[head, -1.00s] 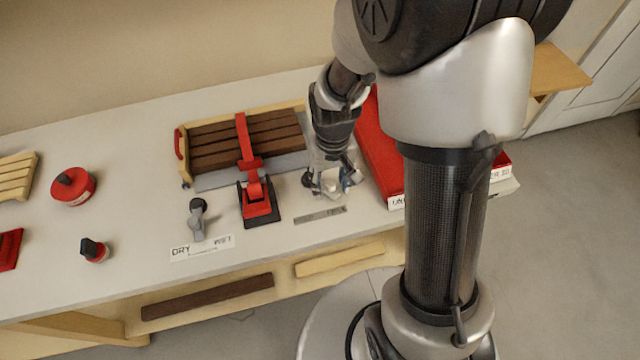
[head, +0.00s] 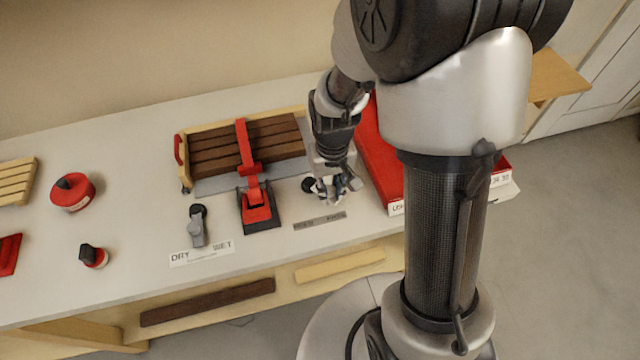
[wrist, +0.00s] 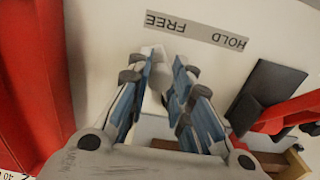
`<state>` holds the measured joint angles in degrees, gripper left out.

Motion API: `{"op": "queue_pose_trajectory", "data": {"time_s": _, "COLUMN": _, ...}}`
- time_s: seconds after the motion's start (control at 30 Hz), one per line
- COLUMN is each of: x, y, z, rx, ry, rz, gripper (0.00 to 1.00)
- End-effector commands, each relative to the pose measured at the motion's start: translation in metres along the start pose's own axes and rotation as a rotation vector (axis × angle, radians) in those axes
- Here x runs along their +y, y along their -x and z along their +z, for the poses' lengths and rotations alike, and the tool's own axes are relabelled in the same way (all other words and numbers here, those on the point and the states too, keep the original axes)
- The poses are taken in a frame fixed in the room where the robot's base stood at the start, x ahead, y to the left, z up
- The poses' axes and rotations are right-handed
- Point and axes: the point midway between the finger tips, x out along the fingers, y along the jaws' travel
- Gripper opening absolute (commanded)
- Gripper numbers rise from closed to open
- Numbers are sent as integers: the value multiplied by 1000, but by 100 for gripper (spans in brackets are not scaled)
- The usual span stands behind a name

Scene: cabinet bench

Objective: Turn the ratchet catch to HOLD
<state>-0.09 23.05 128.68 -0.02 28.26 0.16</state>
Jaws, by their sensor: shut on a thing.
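The ratchet catch (wrist: 158,72) shows in the wrist view as a small pale grey piece between my fingertips, mostly covered by them. My gripper (wrist: 163,85) is shut on it; its blue-grey pads lie on either side. In the head view my gripper (head: 335,192) is low over the bench, right of the red ratchet buckle, and hides most of the catch. The HOLD/FREE label (wrist: 197,28) reads upside down in the wrist view, and the pale piece lies nearer its FREE end. The label also shows in the head view (head: 320,221), just in front of my gripper.
A red strap with its black-based buckle (head: 259,211) crosses the brown slats (head: 215,150) left of my gripper. A red bin (head: 378,165) stands close on the right. A grey DRY/WET lever (head: 197,226) is further left.

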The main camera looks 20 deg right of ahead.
Motion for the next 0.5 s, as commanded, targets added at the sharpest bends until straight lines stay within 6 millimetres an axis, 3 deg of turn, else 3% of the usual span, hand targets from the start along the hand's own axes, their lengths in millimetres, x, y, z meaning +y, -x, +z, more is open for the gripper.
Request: {"op": "queue_pose_trajectory", "data": {"time_s": 0.5, "x": -16, "y": 0, "z": 8, "rx": 0, "ry": 2, "rz": 0, "gripper": 13}}
